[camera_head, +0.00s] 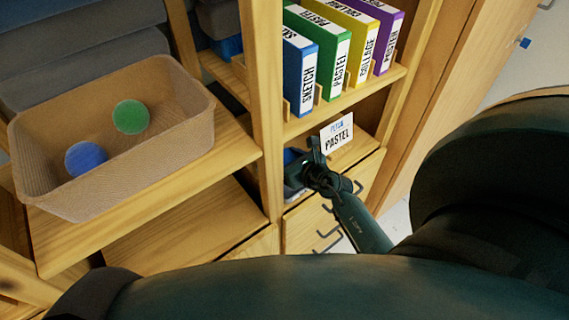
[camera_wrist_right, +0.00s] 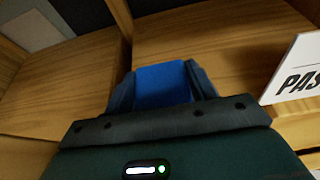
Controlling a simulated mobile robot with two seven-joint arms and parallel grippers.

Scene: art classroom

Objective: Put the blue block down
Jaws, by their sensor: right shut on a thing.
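The blue block (camera_wrist_right: 163,86) sits between the two fingers of my right gripper in the right wrist view, and the gripper (camera_wrist_right: 160,92) is shut on it. In the head view my right gripper (camera_head: 296,172) reaches into the lower shelf compartment, and a little blue shows between its fingers. The wooden shelf board (camera_wrist_right: 215,45) lies beyond the block; I cannot tell whether the block touches it. My left gripper is not in view.
A white card reading PASTEL (camera_head: 338,133) stands just right of my right gripper. Blue, green, yellow and purple binders (camera_head: 336,68) fill the shelf above. A tan basket (camera_head: 178,150) with a green ball (camera_head: 131,116) and a blue ball (camera_head: 86,159) stands left. Drawers with dark handles (camera_head: 328,242) are below.

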